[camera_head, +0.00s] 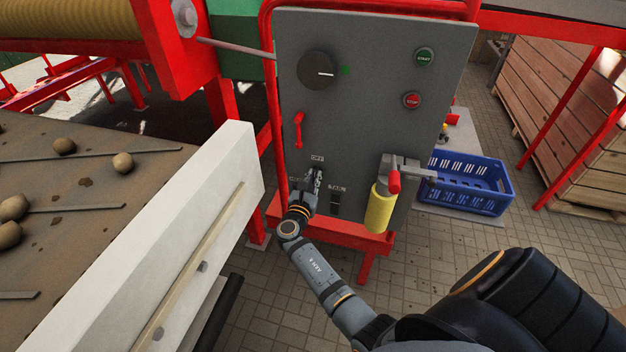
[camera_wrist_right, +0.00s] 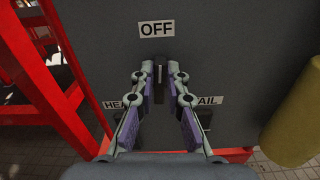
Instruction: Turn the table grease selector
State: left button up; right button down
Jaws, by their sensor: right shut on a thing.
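The grease selector (camera_wrist_right: 160,68) shows as a small dark handle just below the OFF label (camera_wrist_right: 156,29) in the right wrist view. It stands roughly upright there. My right gripper (camera_wrist_right: 160,80) is shut on it, its two fingers on either side. A label starting "HE" (camera_wrist_right: 116,103) and one ending "AIL" (camera_wrist_right: 207,101) sit lower left and lower right, partly hidden by the fingers. In the head view my right gripper (camera_head: 317,178) is at the lower part of the grey panel (camera_head: 365,120) and hides most of the selector. My left gripper is not in view.
The panel also has a round black knob (camera_head: 318,70), a green START button (camera_head: 424,57), a red STOP button (camera_head: 411,100) and a red handle (camera_head: 298,130). A yellow cylinder (camera_head: 380,208) stands close right of my gripper. A white conveyor wall (camera_head: 215,185) is at left.

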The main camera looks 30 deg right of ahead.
jog(key=shift+s+d+f+m+b, duration=0.15)
jog(key=shift+f+m+b, duration=0.2)
jog(key=shift+m+b, duration=3.7)
jog(key=shift+s+d+f+m+b, duration=0.15)
jog(key=shift+f+m+b, duration=0.25)
jog(key=shift+m+b, duration=3.65)
jog(key=shift+s+d+f+m+b, duration=0.15)
jog(key=shift+f+m+b, duration=0.2)
jog(key=shift+m+b, duration=3.7)
jog(key=shift+a, duration=0.1)
jog(key=c, duration=1.4)
grip_release()
jog(key=shift+o, duration=0.2)
